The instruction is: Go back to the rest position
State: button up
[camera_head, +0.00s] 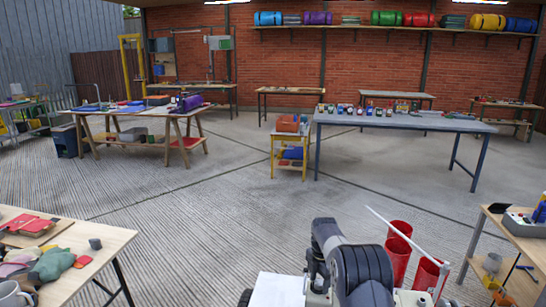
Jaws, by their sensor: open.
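My arm (360,268) shows at the bottom centre of the head view as dark grey, rounded links folded close above my white base. Its fingertips do not show, so I cannot see my gripper or whether anything is in it. No object is visibly touching the links that show.
Red buckets (398,262) and a slanting white rod stand close at my right. A wooden table (92,246) is at the near left, another bench (497,228) at the near right. A long blue-legged table (400,122) stands ahead. The ribbed grey floor (215,215) between is clear.

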jog(key=m, duration=0.5)
jog(key=shift+m, duration=0.4)
jog(key=m, duration=1.1)
jog(key=shift+p, duration=0.3)
jog(key=m+p, duration=0.1)
jog(key=m, duration=0.5)
